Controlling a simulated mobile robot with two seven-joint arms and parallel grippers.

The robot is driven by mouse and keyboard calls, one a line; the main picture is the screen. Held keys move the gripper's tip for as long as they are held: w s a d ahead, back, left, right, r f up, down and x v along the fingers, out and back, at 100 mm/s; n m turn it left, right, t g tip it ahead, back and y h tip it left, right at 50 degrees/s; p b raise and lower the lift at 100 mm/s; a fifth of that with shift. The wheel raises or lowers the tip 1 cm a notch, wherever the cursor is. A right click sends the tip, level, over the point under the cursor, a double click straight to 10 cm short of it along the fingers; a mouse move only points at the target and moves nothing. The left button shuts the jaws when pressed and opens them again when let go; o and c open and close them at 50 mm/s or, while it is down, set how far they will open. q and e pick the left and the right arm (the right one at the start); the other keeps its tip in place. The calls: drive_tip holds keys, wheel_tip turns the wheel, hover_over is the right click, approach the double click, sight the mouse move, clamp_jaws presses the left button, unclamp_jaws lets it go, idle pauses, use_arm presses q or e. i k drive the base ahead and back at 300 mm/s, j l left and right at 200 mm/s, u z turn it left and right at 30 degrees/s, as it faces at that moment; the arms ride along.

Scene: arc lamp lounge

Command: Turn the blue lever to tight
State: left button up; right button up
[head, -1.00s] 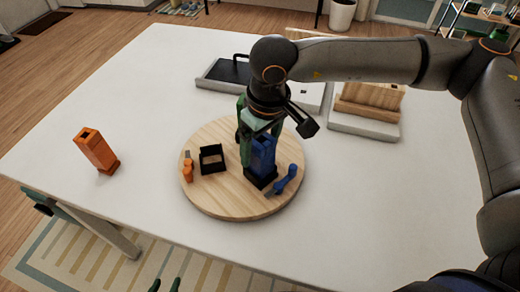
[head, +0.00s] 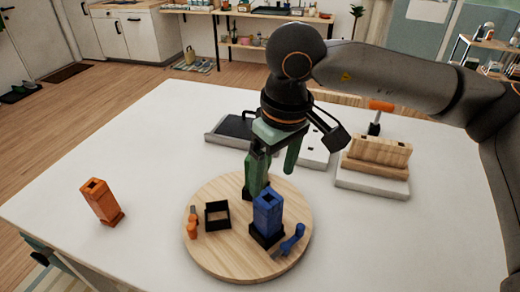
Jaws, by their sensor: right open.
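The blue lever (head: 290,242) sits low on the round wooden board (head: 225,262), to the right of a blue block tower (head: 267,212) on a black foot, and points up and right at a slant. I see no mark for tight. My right gripper (head: 276,165) is open above and behind the blue tower, apart from the lever. A green upright piece (head: 255,178) stands under one finger, partly hidden; I cannot tell if they touch. My left gripper is not in view.
An orange lever (head: 193,222) and an empty black square holder (head: 217,215) are on the board's left side. An orange block tower (head: 101,202) stands apart at left. Wooden blocks (head: 378,152) on a grey base stand at back right. The white table is clear at right.

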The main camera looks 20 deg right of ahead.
sight(284, 248)
drive_tip(key=k, duration=1)
